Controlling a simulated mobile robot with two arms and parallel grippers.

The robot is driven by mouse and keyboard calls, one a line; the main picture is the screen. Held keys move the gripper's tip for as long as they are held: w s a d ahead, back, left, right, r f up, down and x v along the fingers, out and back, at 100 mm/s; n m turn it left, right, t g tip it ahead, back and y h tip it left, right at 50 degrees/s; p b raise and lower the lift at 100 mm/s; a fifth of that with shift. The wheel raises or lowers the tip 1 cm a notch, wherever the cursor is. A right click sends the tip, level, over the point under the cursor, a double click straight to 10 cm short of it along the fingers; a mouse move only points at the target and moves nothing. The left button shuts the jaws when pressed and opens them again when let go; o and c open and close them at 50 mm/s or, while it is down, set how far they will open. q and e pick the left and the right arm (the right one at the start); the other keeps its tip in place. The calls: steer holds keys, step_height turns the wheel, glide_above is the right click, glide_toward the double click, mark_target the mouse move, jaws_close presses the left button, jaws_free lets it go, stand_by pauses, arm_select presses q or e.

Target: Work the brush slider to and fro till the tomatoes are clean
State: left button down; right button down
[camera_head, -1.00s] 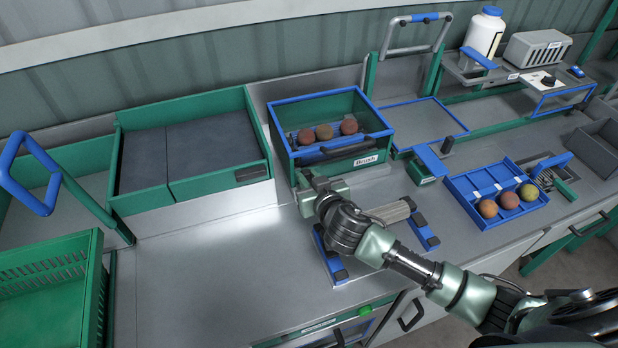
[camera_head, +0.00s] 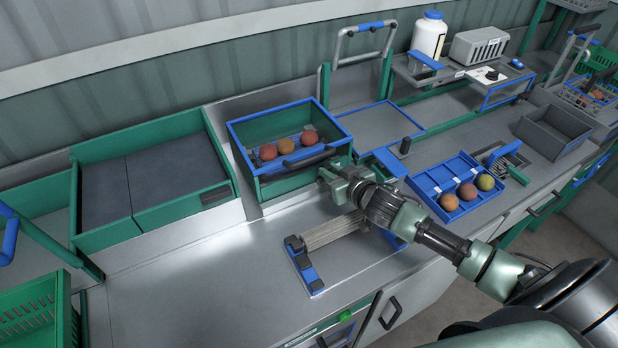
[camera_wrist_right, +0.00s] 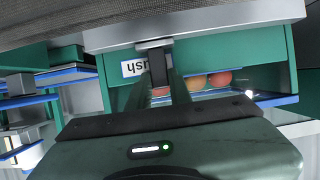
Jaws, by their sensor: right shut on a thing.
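The brush box (camera_head: 236,135) is a green box with a blue rim. Three orange-red tomatoes (camera_head: 285,146) lie in a row inside it; they also show in the wrist view (camera_wrist_right: 220,79). My right gripper (camera_head: 328,177) is at the right end of the box's front. In the wrist view its fingers (camera_wrist_right: 165,85) are shut on a dark upright post (camera_wrist_right: 158,65), the brush slider's grip, beside the partly covered "Brush" label (camera_wrist_right: 132,68). The brush itself is hidden. My left gripper is out of view.
A blue sorting tray (camera_head: 425,182) with several compartments and three tomatoes stands to the right. A slatted rack with blue ends (camera_head: 302,262) stands in front, near my right arm. A green two-panel bin (camera_head: 150,222) is left. The front-left steel counter (camera_head: 190,295) is clear.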

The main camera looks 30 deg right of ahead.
steer(key=shift+w+d, duration=0.1)
steer(key=shift+d, duration=1.2)
steer(key=c, duration=1.3)
jaws_free()
steer(key=shift+s, duration=0.25)
steer(key=shift+b+v, duration=0.5)
steer(key=shift+v, duration=3.25)
